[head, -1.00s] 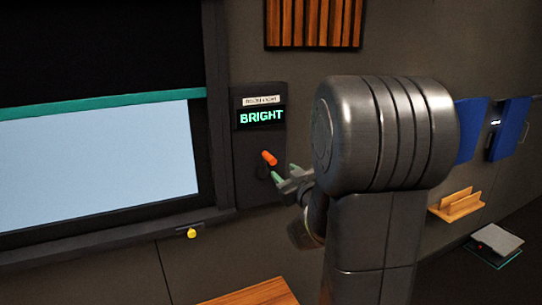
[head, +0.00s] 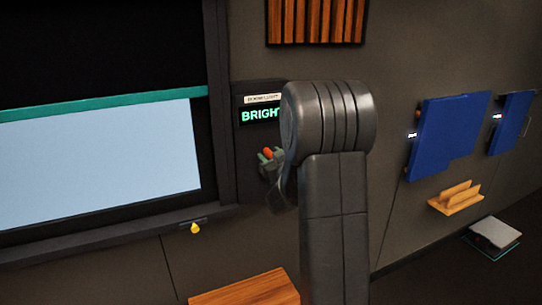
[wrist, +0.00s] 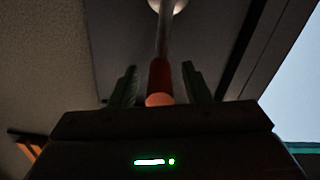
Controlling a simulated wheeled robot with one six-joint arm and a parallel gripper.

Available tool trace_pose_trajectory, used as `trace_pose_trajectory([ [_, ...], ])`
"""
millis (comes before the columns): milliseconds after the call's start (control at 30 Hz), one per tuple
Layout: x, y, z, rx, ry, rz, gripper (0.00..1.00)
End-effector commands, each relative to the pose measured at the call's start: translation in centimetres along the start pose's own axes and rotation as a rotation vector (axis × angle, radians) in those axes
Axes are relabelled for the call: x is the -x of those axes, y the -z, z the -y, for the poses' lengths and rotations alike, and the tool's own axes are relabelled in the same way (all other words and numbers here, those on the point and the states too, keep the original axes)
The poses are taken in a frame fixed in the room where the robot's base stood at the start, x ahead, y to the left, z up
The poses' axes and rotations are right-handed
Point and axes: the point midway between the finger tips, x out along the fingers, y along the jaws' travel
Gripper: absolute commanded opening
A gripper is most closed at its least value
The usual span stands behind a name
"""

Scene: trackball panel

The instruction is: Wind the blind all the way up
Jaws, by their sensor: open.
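The blind (head: 60,45) is a black sheet with a teal bottom bar (head: 120,104). It covers the upper part of the window, and the pale pane (head: 100,155) shows below it. The crank's orange handle (head: 268,153) sticks out from the dark panel under the lit display reading BRIGHT (head: 258,115). My gripper (head: 269,158) is at the handle. In the wrist view the open fingers (wrist: 157,85) stand on either side of the orange handle (wrist: 160,80), with a gap at each side. The crank's hub is mostly hidden in the head view by my gripper.
A yellow knob (head: 195,228) sits below the window frame. A wooden surface (head: 245,288) is at the bottom. Blue panels (head: 447,135), a wooden holder (head: 456,197) and a grey box (head: 495,233) are to the right.

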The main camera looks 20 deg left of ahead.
Motion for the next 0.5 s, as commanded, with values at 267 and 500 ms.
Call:
trace_pose_trajectory([
  [267,0.03,0.02,0.00,0.000,0.000,0.000,0.02],
  [500,0.04,-0.02,0.03,0.003,0.000,-0.001,0.00],
])
